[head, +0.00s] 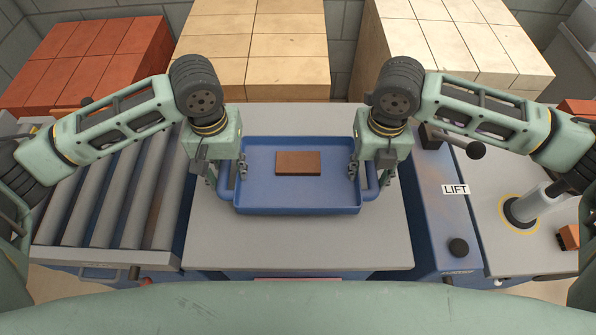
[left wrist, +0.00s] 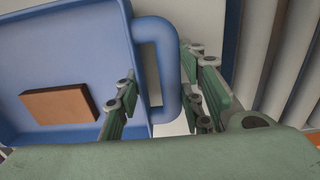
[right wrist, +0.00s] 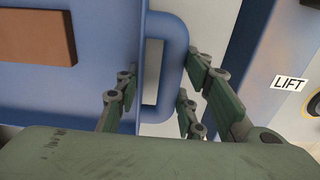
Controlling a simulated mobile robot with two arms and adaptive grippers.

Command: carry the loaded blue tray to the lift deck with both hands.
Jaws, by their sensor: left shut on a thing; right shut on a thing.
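The blue tray (head: 297,196) sits over the grey table in the middle of the head view, with one brown brick (head: 298,163) lying in it. My left gripper (head: 226,178) is shut on the tray's left handle; the left wrist view shows that handle (left wrist: 168,75) between the fingers. My right gripper (head: 370,178) is shut on the right handle; the right wrist view shows that handle (right wrist: 175,60) between the fingers. The lift deck (head: 500,225) is at the right, beside a blue panel with a LIFT label (head: 455,189). I cannot tell whether the tray touches the table.
A roller conveyor (head: 110,210) adjoins the grey table (head: 300,243) at the left. Stacks of red (head: 90,55) and cream blocks (head: 255,45) stand behind. A black knob (head: 458,247) is on the blue panel. A post (head: 530,203) and an orange brick (head: 569,237) are on the lift side.

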